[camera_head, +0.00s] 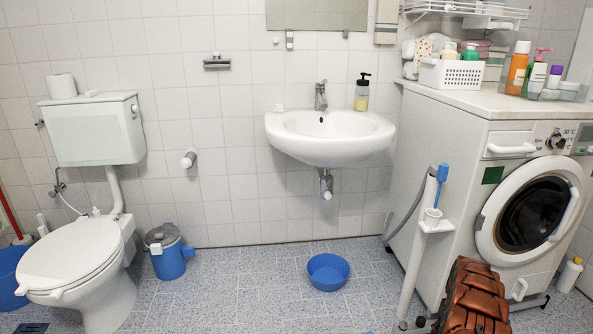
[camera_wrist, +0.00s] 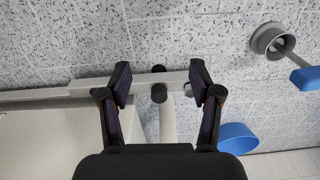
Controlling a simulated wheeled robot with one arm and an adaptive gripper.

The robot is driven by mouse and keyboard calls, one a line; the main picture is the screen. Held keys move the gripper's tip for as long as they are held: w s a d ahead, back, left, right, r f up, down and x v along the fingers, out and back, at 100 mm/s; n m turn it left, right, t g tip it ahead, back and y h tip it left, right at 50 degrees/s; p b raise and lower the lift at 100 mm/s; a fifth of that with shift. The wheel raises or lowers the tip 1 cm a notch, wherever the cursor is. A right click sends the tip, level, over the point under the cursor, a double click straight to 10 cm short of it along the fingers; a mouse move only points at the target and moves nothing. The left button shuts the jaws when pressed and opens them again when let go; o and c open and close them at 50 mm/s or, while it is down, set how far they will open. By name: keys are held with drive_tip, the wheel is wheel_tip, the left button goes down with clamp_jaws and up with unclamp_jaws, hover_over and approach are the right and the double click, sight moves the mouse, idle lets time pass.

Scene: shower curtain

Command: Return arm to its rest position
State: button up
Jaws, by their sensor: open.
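My gripper (camera_wrist: 160,72) shows in the wrist view, with its two dark fingers spread apart. I see nothing held between them. A pale grey bar (camera_wrist: 150,83) with dark round ends crosses the picture behind the fingers. How far it is from them I cannot tell. The speckled floor (camera_wrist: 140,30) lies below.
A white stand (camera_head: 415,270) with a cup and blue-handled brush stands beside the washing machine (camera_head: 535,210). A blue basin (camera_head: 327,271) lies under the sink (camera_head: 330,140). A toilet (camera_head: 75,265) stands left. Floor between is largely clear.

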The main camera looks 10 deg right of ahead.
drive_tip(key=w+a+r+p, duration=0.1)
drive_tip(key=a+r+p, duration=0.45)
drive_tip(key=r, duration=0.75)
drive_tip(key=w+a+r+p, duration=0.1)
drive_tip(key=a+r+p, duration=0.2)
drive_tip(key=a+r, duration=0.8)
drive_tip(key=s+a+r+p, duration=0.3)
drive_tip(key=a+r+p, duration=0.15)
drive_tip(key=r, duration=0.75)
drive_tip(key=s+a+r+p, duration=0.3)
drive_tip(key=a+r+p, duration=0.15)
drive_tip(key=r, duration=0.65)
drive_tip(key=s+a+r+g+p, duration=0.1)
drive_tip(key=s+a+r+p, duration=0.4)
drive_tip(key=s+r, duration=0.35)
drive_tip(key=s+a+r+n+p, duration=0.1)
drive_tip(key=s+a+r+p, duration=0.35)
drive_tip(key=s+r, duration=0.4)
drive_tip(key=s+a+r+g+p, duration=0.1)
drive_tip(key=s+a+r+p, duration=0.3)
drive_tip(key=s+a+r, duration=0.35)
drive_tip(key=s+r+p, duration=0.4)
drive_tip(key=s+r, duration=0.1)
drive_tip(key=s, duration=0.6)
drive_tip(key=shift+r+p, duration=0.2)
drive_tip(key=shift+p, duration=0.15)
drive_tip(key=shift+a, duration=0.1)
